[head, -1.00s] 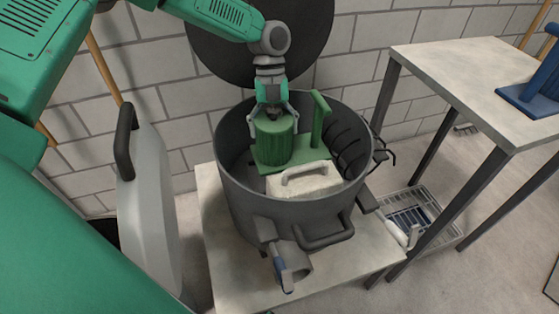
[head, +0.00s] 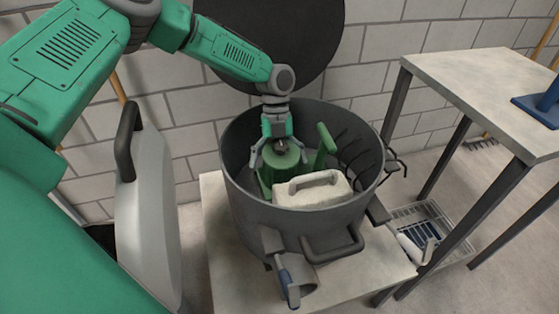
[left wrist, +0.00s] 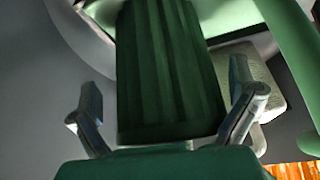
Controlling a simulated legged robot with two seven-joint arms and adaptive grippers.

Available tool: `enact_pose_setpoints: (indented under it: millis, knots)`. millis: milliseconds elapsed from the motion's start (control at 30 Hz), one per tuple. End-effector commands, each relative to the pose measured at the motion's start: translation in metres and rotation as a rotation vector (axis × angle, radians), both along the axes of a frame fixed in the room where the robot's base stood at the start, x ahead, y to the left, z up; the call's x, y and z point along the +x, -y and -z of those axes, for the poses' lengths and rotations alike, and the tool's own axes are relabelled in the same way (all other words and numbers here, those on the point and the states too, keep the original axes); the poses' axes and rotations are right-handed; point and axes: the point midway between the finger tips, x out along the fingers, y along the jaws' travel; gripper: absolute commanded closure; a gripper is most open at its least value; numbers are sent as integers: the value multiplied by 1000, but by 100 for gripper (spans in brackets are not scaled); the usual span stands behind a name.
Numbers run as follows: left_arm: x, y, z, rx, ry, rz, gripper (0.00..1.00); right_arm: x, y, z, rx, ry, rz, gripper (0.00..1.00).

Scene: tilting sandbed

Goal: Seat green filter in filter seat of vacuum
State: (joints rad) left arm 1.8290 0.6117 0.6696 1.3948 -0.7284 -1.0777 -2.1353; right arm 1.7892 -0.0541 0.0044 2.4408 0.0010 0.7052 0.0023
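The vacuum is an open dark grey drum (head: 300,218) on a pale platform. The green filter (head: 285,158), a pleated cylinder with a green post (head: 324,146) at its right, stands upright inside the drum. My left gripper (head: 280,160) is directly above the filter, its fingers spread on either side of it. In the left wrist view the pleated filter (left wrist: 170,70) lies between the fingers, with a visible gap at the left finger, so the gripper looks open. The filter's lower end and the filter seat are hidden by the drum wall and a cream block. My right gripper is not in view.
The cream block (head: 313,192) with a handle sits in the drum in front of the filter. A grey lid (head: 145,215) stands at the left. A pale table (head: 480,85) with a blue stand (head: 540,105) is at the right. A wire basket (head: 425,225) is on the floor.

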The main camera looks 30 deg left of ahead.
Motion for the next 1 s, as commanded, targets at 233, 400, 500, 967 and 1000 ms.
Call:
enact_pose_setpoints:
  millis: [233, 400, 500, 967, 1000]
  knots:
    - [4, 0, -14, 3, 4, 0, 0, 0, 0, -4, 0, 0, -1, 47]
    - [14, -7, -46, 3, 6, -2, 0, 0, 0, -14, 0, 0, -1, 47]
    - [20, -13, -67, 1, 6, -1, 0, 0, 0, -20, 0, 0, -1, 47]
    - [36, -27, -114, 0, 2, 1, 0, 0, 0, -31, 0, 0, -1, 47]
    - [36, -27, -115, 0, 2, 1, 0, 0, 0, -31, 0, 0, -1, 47]
